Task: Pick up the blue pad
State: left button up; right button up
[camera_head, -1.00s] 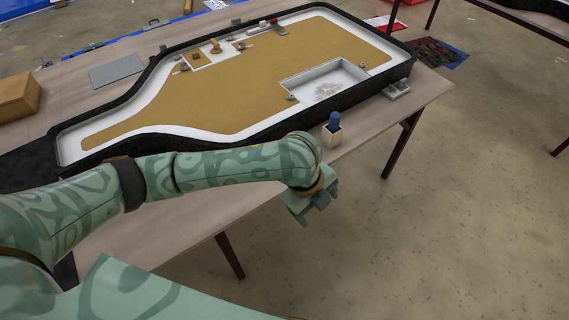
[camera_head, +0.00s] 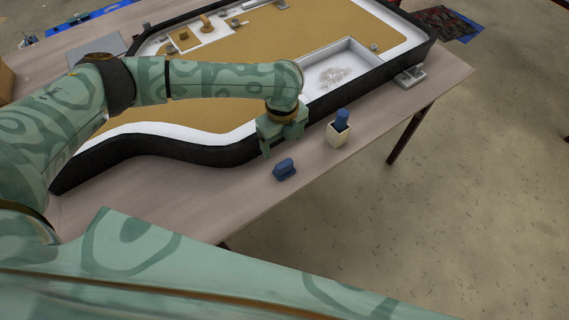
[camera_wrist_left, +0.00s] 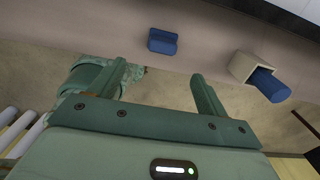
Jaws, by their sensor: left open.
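The blue pad (camera_head: 284,169) is a small dark blue block with a ridged top. It lies on the wooden table near its front edge, and it also shows in the left wrist view (camera_wrist_left: 162,41), top centre. My left gripper (camera_head: 283,143) is open and empty, just behind the pad in the head view, pointing down and apart from it. In the left wrist view its two fingers (camera_wrist_left: 158,72) are spread, with the pad beyond their tips.
A cream holder (camera_head: 338,134) with a blue cylinder (camera_head: 342,118) stands right of the pad. The black-walled lightbox (camera_head: 190,150) fills the table behind, its wall close to my gripper. The table's front edge is close to the pad. Bare table (camera_head: 185,195) lies left of it.

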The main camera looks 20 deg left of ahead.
pick_arm(q)
jog(key=b, duration=0.2)
send_over(284, 163)
jog(key=f, duration=0.6)
jog(key=shift+s+a, duration=0.1)
jog(key=shift+s, duration=0.1)
jog(key=shift+f, duration=0.4)
notch_tip(284, 163, down, 5)
jog(key=shift+w+f+b, duration=0.1)
jog(key=shift+w+b, duration=0.05)
jog(key=shift+b, duration=0.85)
jog(key=c, duration=1.1)
jog(key=shift+r, duration=0.2)
